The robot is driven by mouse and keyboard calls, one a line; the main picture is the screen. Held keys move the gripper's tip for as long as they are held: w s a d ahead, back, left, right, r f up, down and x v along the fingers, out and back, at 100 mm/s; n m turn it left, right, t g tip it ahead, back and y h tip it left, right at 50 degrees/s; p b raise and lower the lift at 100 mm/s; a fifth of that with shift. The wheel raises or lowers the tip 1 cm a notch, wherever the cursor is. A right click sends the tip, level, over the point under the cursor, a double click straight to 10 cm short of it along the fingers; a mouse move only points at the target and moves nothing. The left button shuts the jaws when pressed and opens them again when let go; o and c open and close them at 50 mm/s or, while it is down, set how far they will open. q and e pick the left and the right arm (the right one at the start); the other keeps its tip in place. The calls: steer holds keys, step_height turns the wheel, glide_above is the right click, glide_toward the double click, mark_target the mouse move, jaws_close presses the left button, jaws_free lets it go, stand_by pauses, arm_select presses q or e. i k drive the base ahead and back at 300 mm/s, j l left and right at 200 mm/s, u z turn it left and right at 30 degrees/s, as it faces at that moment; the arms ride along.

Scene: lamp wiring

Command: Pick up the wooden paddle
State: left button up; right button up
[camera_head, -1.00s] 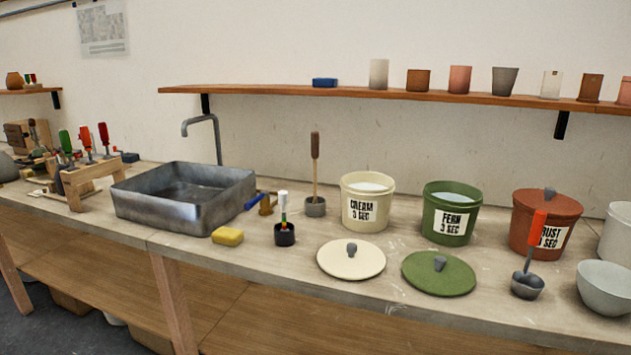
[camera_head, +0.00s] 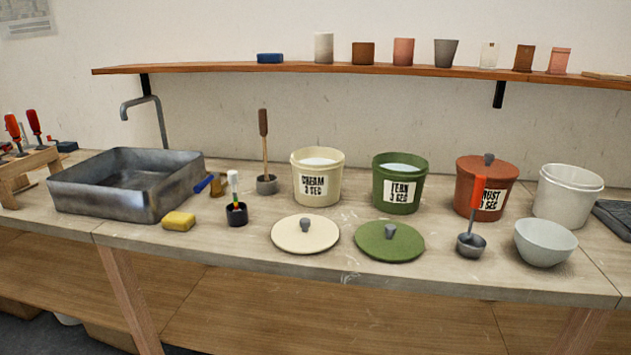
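The wooden paddle (camera_head: 265,150) stands upright on the bench with its lower end in a small grey holder (camera_head: 267,185). Its upper part is dark brown and the shaft below is lighter wood. Its lower end is hidden in the holder. It stands just left of the cream bucket. Neither of my grippers shows in the head view.
The cream (camera_head: 330,187) and green (camera_head: 382,195) buckets are open, their lids (camera_head: 290,236) (camera_head: 375,244) lying in front. A black pot (camera_head: 237,217) with a brush, a yellow sponge (camera_head: 178,221) and a metal sink (camera_head: 100,200) are to the left. A lidded rust bucket (camera_head: 470,198) is right.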

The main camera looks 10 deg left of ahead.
mark_target(262, 113)
steer(key=i+j+z, duration=0.15)
steer(key=j, duration=0.15)
steer(key=i+j+z, duration=0.35)
steer(key=j, duration=0.25)
steer(key=i+j+z, duration=0.15)
steer(key=j, duration=0.2)
steer(key=j+z, duration=0.2)
steer(key=j, duration=0.15)
